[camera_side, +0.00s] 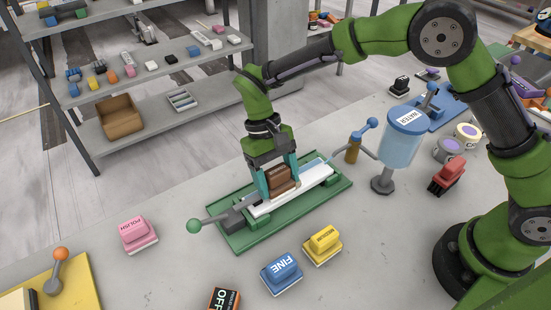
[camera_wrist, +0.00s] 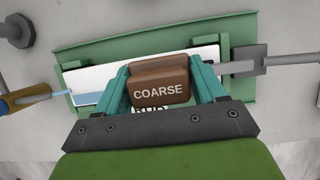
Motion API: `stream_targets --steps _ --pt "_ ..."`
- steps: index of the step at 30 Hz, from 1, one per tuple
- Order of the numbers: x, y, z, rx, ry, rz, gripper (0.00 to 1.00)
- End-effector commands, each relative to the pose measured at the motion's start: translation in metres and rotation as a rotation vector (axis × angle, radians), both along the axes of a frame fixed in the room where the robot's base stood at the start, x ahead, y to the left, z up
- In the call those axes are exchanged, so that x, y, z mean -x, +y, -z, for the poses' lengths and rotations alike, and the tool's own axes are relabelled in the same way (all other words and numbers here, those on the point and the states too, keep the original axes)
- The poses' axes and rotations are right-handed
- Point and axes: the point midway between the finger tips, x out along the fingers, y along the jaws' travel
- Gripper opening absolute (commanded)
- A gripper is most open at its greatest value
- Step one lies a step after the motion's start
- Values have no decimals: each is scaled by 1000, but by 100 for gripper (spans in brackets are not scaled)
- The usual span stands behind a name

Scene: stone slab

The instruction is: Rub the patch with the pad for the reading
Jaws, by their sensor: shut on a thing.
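My gripper (camera_side: 278,180) is shut on a brown pad marked COARSE (camera_side: 279,176). In the wrist view the pad (camera_wrist: 160,82) sits between the teal fingers (camera_wrist: 160,88). The pad is down at a white strip (camera_side: 310,182) in a green tray with a clamp (camera_side: 240,240); I cannot tell if it touches. The strip (camera_wrist: 95,75) has a bluish part at one end, and partly hidden lettering shows just under the pad. Other pads stand on the slab: pink POLISH (camera_side: 138,233), blue FINE (camera_side: 281,272) and yellow MEDIUM (camera_side: 323,244).
A WATER tank (camera_side: 401,140) stands right of the tray, with a brass nozzle with a blue-knobbed lever (camera_side: 355,145) beside it. A black and orange OFF sign (camera_side: 225,299) lies at the front. A green-knobbed handle (camera_side: 195,225) sticks out left of the tray. A yellow board (camera_side: 80,285) lies front left.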

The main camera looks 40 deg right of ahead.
Motion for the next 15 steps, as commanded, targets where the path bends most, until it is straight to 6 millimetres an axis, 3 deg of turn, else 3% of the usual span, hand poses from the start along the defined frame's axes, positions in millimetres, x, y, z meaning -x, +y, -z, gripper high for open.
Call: stream_targets --steps 15 --pt "0 -36 2 -1 -1 1 45"
